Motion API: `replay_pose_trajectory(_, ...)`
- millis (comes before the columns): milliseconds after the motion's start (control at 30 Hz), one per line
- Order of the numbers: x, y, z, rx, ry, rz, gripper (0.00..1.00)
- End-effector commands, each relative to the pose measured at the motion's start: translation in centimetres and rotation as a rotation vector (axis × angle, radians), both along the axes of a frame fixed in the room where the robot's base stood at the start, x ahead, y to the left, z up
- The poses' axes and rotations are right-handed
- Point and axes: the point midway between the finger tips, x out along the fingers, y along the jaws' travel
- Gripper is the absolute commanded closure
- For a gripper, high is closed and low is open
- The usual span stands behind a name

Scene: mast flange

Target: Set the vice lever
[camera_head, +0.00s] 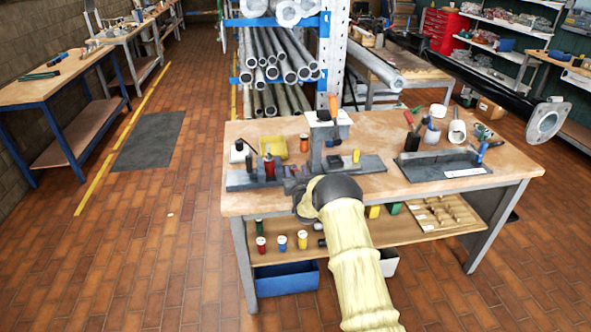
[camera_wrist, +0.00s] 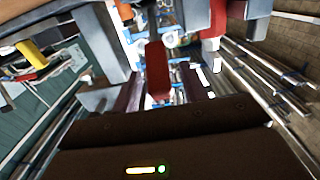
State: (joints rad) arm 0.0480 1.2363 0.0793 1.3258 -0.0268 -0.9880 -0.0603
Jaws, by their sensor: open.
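In the head view, a grey fixture (camera_head: 318,140) with an upright column stands on the workbench (camera_head: 432,205). It looks like the vice, but its lever is hard to make out there. In the wrist view, a red upright bar (camera_wrist: 157,68), probably the lever, shows between the dark fingers of my gripper (camera_wrist: 161,82). The fingers stand apart, one on each side of the bar. I cannot tell whether they touch it or how deep it sits between them. In the head view, my gripper (camera_head: 296,184) is at the front of the fixture, partly hidden by my wrist.
A red bottle-like item (camera_head: 268,166) and a yellow bin (camera_head: 273,146) stand left of the fixture. A grey tray (camera_head: 440,168) lies to the right. Metal pipes (camera_head: 270,60) fill a rack behind the bench.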

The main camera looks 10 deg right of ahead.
Motion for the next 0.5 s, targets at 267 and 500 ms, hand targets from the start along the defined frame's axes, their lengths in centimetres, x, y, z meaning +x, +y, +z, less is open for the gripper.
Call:
replay_pose_trajectory(267,1.09,0.02,0.05,0.0,-0.001,0.0,0.56)
replay_pose_trajectory(500,1.08,0.0,0.05,0.0,-0.001,0.0,0.62)
